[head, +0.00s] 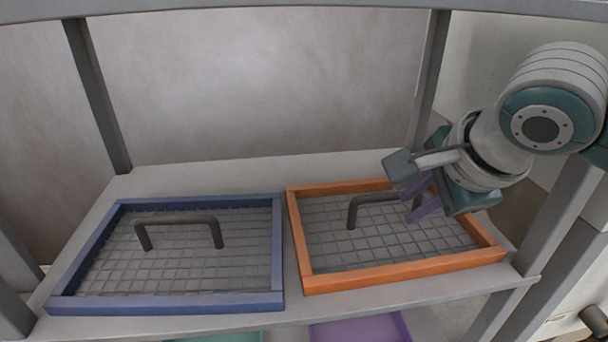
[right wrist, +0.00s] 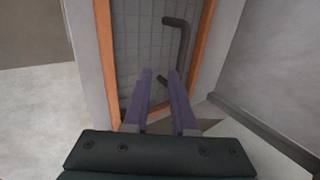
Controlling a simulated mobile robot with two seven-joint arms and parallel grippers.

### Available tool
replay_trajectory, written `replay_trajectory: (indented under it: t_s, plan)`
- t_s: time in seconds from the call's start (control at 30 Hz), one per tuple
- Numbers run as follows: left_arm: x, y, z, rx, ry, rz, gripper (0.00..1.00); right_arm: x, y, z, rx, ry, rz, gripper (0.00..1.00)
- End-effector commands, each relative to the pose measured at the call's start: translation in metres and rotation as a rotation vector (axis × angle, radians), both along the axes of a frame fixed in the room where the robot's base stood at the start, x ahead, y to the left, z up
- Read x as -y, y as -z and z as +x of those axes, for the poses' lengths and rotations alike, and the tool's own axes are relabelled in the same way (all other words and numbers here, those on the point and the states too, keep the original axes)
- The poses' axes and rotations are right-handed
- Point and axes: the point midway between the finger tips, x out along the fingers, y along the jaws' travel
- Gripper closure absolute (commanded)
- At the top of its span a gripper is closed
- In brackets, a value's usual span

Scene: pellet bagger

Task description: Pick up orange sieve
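The orange sieve (head: 405,275) lies flat on the right side of the shelf in the head view, with a grey mesh and a dark bar handle (head: 352,212) standing up from it. In the right wrist view its orange frame (right wrist: 203,45) and handle (right wrist: 184,45) show ahead of the fingers. My right gripper (head: 420,198) is over the right part of the sieve, with its purple fingers apart and nothing between them. The fingers hide part of the handle in the head view; in the wrist view the handle is beyond the fingertips. My left gripper is not in view.
A blue-framed sieve (head: 170,305) with a similar handle lies to the left on the same shelf (head: 215,175). Shelf posts (head: 95,95) stand at the back left and back right (head: 430,80). A purple tray (head: 360,328) shows below.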

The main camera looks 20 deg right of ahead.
Motion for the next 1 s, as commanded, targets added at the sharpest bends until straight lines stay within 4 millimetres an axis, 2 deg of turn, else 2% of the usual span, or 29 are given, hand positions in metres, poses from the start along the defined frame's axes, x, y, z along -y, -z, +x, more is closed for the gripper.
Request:
replay_trajectory:
  t_s: [0.03, 0.13, 0.4, 0.7, 1.0]
  plan:
    - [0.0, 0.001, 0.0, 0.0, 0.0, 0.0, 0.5, 0.002, -0.001, 0.01, 0.002, 0.001, -0.001, 0.75]
    - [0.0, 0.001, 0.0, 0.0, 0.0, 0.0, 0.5, 0.005, 0.0, 0.024, 0.002, 0.001, 0.0, 0.75]
    - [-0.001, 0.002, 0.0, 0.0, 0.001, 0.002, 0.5, 0.009, 0.0, 0.041, 0.001, 0.0, 0.0, 0.75]
    - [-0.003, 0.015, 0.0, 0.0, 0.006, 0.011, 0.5, 0.013, 0.037, 0.063, -0.002, -0.001, 0.001, 0.75]
    - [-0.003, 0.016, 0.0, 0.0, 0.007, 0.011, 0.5, 0.014, 0.042, 0.067, -0.001, -0.003, -0.001, 0.75]
